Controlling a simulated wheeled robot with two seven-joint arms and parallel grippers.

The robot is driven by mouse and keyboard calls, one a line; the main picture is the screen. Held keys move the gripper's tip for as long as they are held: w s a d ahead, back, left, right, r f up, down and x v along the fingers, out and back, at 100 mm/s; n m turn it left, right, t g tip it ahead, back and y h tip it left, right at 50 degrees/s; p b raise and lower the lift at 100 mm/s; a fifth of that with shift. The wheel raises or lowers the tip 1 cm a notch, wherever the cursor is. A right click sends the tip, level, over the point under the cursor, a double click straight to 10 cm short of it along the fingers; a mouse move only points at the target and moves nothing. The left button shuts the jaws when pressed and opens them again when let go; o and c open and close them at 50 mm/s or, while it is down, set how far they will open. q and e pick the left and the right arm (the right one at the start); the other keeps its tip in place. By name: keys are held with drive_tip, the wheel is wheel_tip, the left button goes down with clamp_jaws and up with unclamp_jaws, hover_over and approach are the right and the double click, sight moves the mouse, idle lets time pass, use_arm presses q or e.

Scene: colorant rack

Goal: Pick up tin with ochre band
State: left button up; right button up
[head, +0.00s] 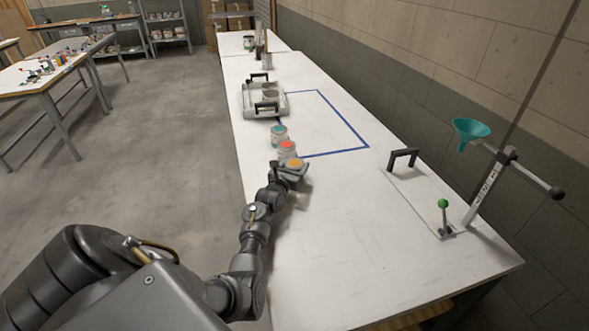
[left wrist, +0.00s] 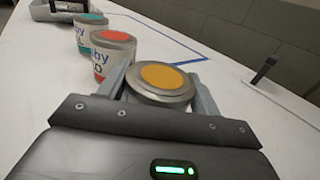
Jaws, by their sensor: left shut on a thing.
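The tin with the ochre band shows its ochre lid (left wrist: 162,77) in the left wrist view, between the two fingers of my left gripper (left wrist: 165,88). The gripper is shut on it, and the fingers hide most of the tin's side. In the head view the ochre lid (head: 296,163) shows at the end of my left arm, inside the gripper (head: 292,170). I cannot tell whether the tin still touches the table. My right gripper is not in view.
A red-lidded tin (left wrist: 113,50) stands close beyond the held tin, with a teal-lidded tin (left wrist: 91,27) behind it. A grey tray with black handles (head: 280,109) stands farther back. A blue outline (head: 345,120) marks the table. A green funnel stand (head: 480,195) is at right.

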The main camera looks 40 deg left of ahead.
use_arm(q)
drive_tip(key=shift+r, duration=0.7)
drive_tip(key=s+a+r+p, duration=0.3)
drive_tip(key=s+a+r, duration=0.5)
drive_tip(key=s+r, duration=0.3)
drive_tip(key=shift+s+r+p, duration=0.25)
drive_tip(key=shift+r+p, duration=0.05)
drive_tip(key=shift+p, duration=0.05)
